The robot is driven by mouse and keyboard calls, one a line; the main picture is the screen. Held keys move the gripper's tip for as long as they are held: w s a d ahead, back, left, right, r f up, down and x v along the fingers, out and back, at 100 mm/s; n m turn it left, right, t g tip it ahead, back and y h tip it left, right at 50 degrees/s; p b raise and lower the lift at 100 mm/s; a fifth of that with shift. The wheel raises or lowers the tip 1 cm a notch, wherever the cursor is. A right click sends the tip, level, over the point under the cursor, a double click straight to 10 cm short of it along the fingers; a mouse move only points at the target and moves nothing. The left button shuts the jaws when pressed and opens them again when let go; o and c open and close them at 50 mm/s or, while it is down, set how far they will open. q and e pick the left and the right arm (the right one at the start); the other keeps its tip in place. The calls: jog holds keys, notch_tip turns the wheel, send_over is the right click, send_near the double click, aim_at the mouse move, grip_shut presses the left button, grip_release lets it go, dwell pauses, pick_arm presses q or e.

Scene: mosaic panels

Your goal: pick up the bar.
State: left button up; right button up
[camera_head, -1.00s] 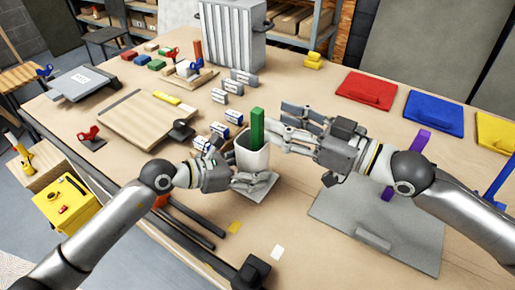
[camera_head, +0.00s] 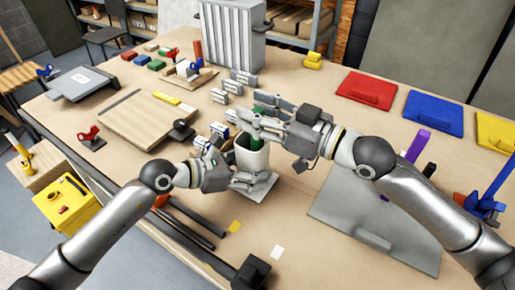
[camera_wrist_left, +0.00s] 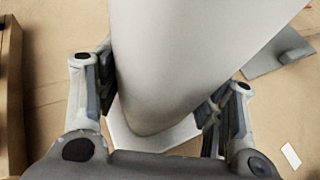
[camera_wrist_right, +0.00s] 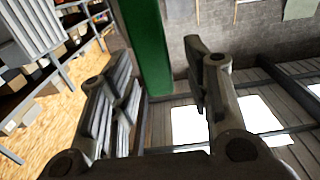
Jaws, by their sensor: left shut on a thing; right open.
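The green bar (camera_head: 256,138) stands in a white cup (camera_head: 253,160), mostly hidden in the head view by my right gripper (camera_head: 256,124). In the right wrist view the green bar (camera_wrist_right: 148,48) rises between the two open fingers (camera_wrist_right: 165,95), nearer the left finger; I cannot tell whether it touches. My left gripper (camera_head: 232,176) is shut on the white cup. In the left wrist view the cup (camera_wrist_left: 185,60) fills the space between its fingers (camera_wrist_left: 158,98). The cup is over a small pale plate (camera_head: 262,192).
A large grey panel (camera_head: 345,220) lies to the right, with red (camera_head: 368,86), blue (camera_head: 434,112) and yellow (camera_head: 496,131) panels behind it. Several white-and-blue blocks (camera_head: 220,96) stand left of and behind the cup. Dark rods (camera_head: 185,222) lie in front.

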pick_arm(q)
jog(key=shift+f, duration=0.1)
pick_arm(e)
grip_shut()
jog(key=shift+r, duration=0.1)
notch_tip(320, 180, up, 27)
jog(key=w+d+v, duration=0.1)
jog(key=v, duration=1.3)
jog(key=shift+w, duration=0.3)
dwell(1.6)
pick_arm(q)
jog(key=o, duration=1.2)
pick_arm(e)
jog(key=shift+w, duration=0.1)
